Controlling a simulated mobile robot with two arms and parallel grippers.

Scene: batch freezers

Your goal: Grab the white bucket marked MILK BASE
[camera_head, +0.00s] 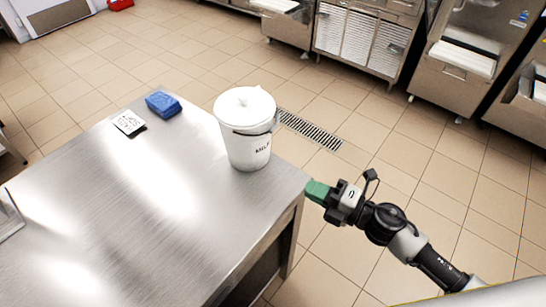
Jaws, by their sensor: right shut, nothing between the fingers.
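The white bucket (246,137) stands upright on the steel table near its far right corner, with a white lid on top. Dark lettering on its side reads MILK; the rest of the marking is hard to read. My right gripper (311,191) has green fingertips and is beside the table's right corner, to the right of and nearer than the bucket. It is shut, empty and apart from the bucket. My left gripper is not in view.
The steel table (130,215) also holds a blue block (163,104) and a small white card (129,123) with dark print. Much of its top is clear. Steel machines (369,35) line the back. The tiled floor has a drain grate (308,129).

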